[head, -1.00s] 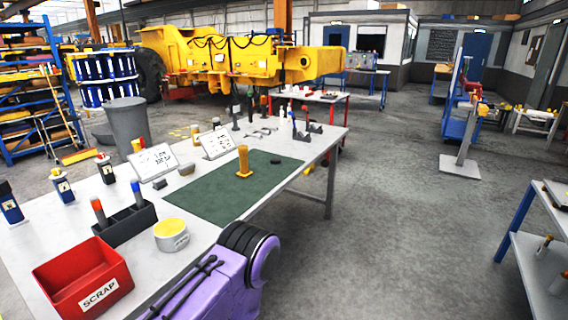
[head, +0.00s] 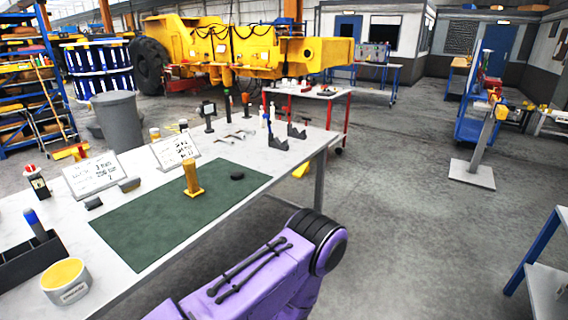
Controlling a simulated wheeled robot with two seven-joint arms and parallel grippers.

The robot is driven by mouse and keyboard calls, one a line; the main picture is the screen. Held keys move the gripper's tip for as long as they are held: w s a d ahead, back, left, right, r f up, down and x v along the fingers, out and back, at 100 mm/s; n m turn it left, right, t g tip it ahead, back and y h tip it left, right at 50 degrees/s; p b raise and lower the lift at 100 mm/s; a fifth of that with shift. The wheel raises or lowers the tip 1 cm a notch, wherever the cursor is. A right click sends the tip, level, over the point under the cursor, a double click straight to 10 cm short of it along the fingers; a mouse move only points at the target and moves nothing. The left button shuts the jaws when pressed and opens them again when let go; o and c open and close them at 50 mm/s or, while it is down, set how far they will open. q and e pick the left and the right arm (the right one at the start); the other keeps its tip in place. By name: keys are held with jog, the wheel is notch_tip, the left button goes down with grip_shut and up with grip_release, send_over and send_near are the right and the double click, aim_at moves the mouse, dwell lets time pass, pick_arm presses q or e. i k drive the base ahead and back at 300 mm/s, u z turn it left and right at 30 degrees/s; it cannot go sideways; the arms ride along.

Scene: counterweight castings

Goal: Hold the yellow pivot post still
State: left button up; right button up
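The yellow pivot post (head: 192,178) stands upright on the green mat (head: 150,222) on the light grey workbench. It has a wider yellow foot, and nothing touches it. A purple arm link of mine with a black joint reaches in from the bottom, in front of the bench's near edge. Neither of my grippers shows in the head view.
A small black puck (head: 237,177) lies on the mat right of the post. Two white cards (head: 92,175) stand behind the mat. A yellow-topped tin (head: 66,281) and a dark bin (head: 30,258) are at the bench's left. Open floor lies to the right.

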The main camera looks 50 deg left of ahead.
aim_at(189, 164)
jog(key=u, duration=0.1)
jog(key=i, duration=1.5)
jog(key=u, duration=1)
jog(key=i, duration=0.8)
jog(key=u, duration=1.35)
jog(key=i, duration=0.5)
jog(key=u, duration=0.45)
